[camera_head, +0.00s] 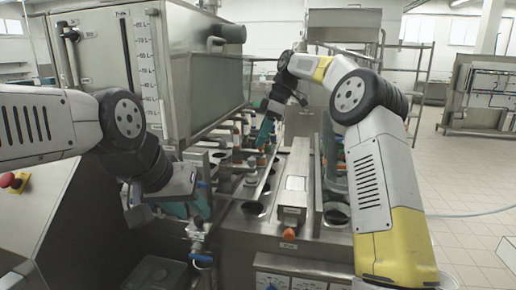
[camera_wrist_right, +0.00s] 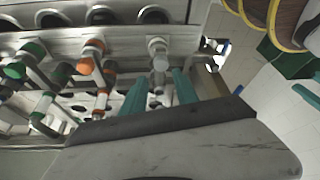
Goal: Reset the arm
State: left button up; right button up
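My right arm reaches forward in the head view, with its gripper (camera_head: 265,128) above the rows of valves on the machine. In the right wrist view the two teal fingers of this gripper (camera_wrist_right: 161,80) stand apart. A grey-capped valve (camera_wrist_right: 158,58) shows between and beyond them; I cannot tell whether they touch it, but they are not closed on it. My left gripper (camera_head: 188,207) hangs low at the left, beside the front of the machine. Its teal fingers are partly hidden by its own body, so its opening does not show.
A steel tank (camera_head: 205,75) with a level scale stands behind my left arm. Orange-capped (camera_wrist_right: 92,58) and green-capped (camera_wrist_right: 32,52) valves line the machine. A red stop button (camera_head: 14,181) is at the far left. Tiled floor (camera_head: 465,165) is open on the right.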

jog(key=shift+d+r, duration=0.2)
jog(key=shift+r, duration=0.2)
jog(key=s+d+r+m+t+h, duration=0.1)
jog(key=s+d+r+m, duration=0.15)
jog(key=s, duration=0.35)
jog(key=s+d+r+m+t+h, duration=0.1)
jog(key=s+d+m, duration=0.15)
jog(key=s, duration=0.35)
jog(key=s+d+r+m+t, duration=0.1)
jog(key=s+d+r+m, duration=0.1)
jog(key=s+m, duration=0.3)
jog(key=s+d+f+m+t, duration=0.1)
jog(key=s+d+f+m, duration=0.2)
jog(key=s, duration=0.6)
jog(key=s+d+f+m+t, duration=0.2)
jog(key=s+d+f+m, duration=0.2)
jog(key=s, duration=0.6)
notch_tip(320, 180, down, 2)
jog(key=shift+d+f+m, duration=0.2)
jog(key=shift+d+m, duration=0.05)
jog(key=shift+m, duration=0.25)
jog(key=shift+s, duration=0.1)
